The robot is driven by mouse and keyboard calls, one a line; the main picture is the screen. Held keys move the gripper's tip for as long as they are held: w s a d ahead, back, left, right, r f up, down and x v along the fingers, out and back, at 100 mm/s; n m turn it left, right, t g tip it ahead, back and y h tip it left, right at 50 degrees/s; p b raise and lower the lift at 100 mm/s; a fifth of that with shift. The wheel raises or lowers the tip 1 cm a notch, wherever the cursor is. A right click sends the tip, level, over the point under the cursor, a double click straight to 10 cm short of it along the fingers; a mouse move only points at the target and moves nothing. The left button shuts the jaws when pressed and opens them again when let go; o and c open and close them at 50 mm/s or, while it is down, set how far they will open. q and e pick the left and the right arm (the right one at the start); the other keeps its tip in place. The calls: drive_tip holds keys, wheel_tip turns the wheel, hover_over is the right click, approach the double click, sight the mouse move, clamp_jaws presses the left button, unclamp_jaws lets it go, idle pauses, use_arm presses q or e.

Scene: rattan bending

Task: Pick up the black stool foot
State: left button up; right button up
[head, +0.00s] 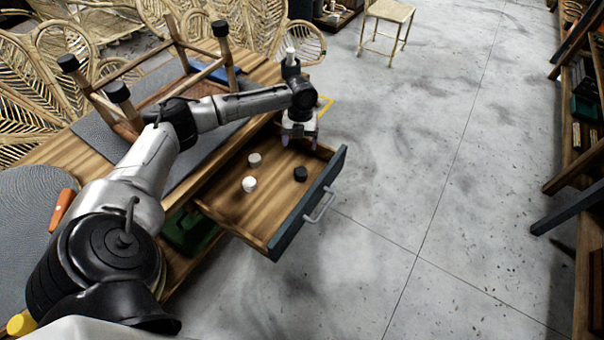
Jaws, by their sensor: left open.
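The black stool foot (300,174) is a small dark cap lying in the open drawer (262,217), toward its front panel. Two pale caps lie in the same drawer, one white (249,184) and one greyish (255,160). My left gripper (299,140) is open and points down over the far end of the drawer, above and beyond the black foot, apart from it. An upside-down wooden stool (132,117) rests on the workbench; black feet show on several of its legs. My right gripper is not in view.
The drawer's blue-grey front panel (308,204) with its handle (320,205) sticks out over the floor. A grey mat (205,160) covers part of the bench. An orange-handled tool (62,209) lies at left. The concrete floor at right is clear up to the shelves.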

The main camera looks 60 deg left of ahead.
use_arm(q)
drive_tip(key=b, duration=0.4)
hover_over(300, 171)
drive_tip(key=f, duration=0.8)
drive_tip(key=shift+w+a+f, duration=0.15)
drive_tip(key=shift+a+f, duration=0.1)
drive_tip(key=shift+a, duration=0.05)
drive_tip(key=f+b, duration=0.2)
drive_tip(key=f, duration=0.1)
drive_tip(key=f+b, duration=0.1)
drive_tip(key=shift+d+f, duration=0.35)
drive_tip(key=shift+f, duration=0.3)
drive_tip(key=shift+r, duration=0.1)
drive_tip(key=c, duration=0.9)
drive_tip(key=shift+c, duration=0.4)
drive_tip(key=shift+r, duration=0.1)
